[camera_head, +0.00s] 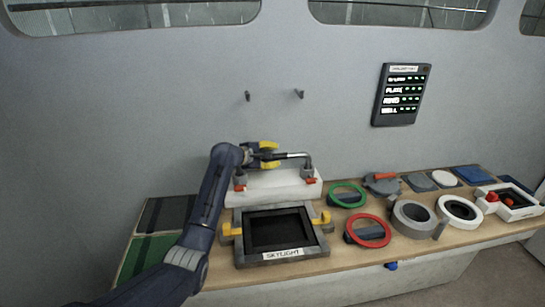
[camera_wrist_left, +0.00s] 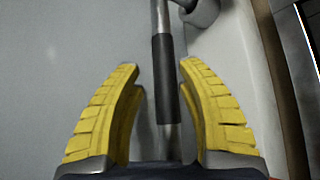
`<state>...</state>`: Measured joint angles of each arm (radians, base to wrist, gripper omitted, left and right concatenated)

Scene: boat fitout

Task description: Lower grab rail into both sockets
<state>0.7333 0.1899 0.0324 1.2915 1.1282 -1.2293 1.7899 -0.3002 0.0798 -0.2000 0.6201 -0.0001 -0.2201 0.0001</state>
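The grab rail (camera_head: 292,155) is a grey metal bar with a dark grip sleeve, lying across the top of a white block (camera_head: 275,183). Its right leg (camera_head: 307,167) comes down at the right socket, beside a red tab (camera_head: 310,181). Its left end is largely hidden by my arm; another red tab (camera_head: 239,188) marks that side. My left gripper (camera_head: 267,155) has its yellow fingers on either side of the rail. In the left wrist view the sleeve (camera_wrist_left: 164,80) runs between the fingers (camera_wrist_left: 165,100), with gaps visible, so the gripper looks open. Full seating of the legs cannot be told.
A skylight frame (camera_head: 243,257) with yellow clamps stands in front of the block. Green (camera_head: 347,187) and red (camera_head: 368,222) rings, grey and white round fittings and a white tray (camera_head: 510,212) fill the bench's right. A wall panel (camera_head: 400,94) and two hooks are behind.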

